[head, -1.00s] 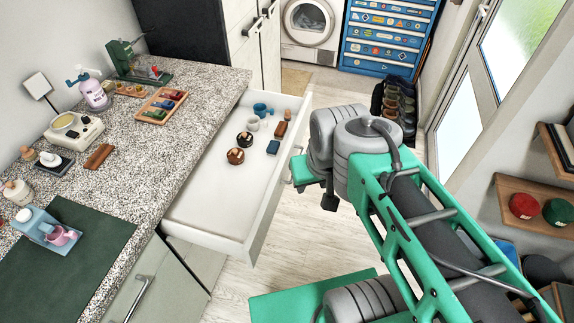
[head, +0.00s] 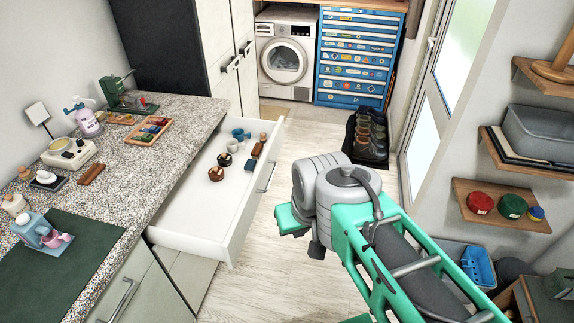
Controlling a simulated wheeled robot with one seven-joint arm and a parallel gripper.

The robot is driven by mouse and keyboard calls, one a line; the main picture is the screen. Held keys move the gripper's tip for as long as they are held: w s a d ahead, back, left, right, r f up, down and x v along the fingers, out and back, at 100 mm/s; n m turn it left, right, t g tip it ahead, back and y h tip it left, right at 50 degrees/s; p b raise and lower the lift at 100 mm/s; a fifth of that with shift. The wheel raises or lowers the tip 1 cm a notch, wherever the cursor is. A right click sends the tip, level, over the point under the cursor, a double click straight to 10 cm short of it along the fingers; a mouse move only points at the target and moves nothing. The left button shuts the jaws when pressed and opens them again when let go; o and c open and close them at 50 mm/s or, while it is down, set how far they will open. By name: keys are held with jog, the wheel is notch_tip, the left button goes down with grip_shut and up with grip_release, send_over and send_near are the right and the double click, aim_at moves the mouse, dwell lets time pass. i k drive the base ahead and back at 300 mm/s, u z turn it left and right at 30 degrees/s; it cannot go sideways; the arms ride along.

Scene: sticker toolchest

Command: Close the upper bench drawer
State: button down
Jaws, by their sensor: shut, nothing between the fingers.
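The upper bench drawer (head: 190,215) is pulled out from under the granite bench (head: 130,185). It is white and its front faces right, with a metal handle (head: 268,177) on it. Inside lie cups, brown round pieces and a small dark block toward its far end. My gripper (head: 317,249) is right of the drawer front, apart from it, at the end of my green and grey arm. It points down and looks shut and empty, though the wrist partly hides it.
A green mat (head: 60,262), a toy coffee machine and small tools lie on the bench. A washing machine (head: 285,60) and blue tool chest (head: 357,60) stand at the back. Floor between is clear.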

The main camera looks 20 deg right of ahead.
aim_at(200, 216)
jog(key=u, duration=0.7)
jog(key=i, duration=0.85)
jog(key=u, duration=0.05)
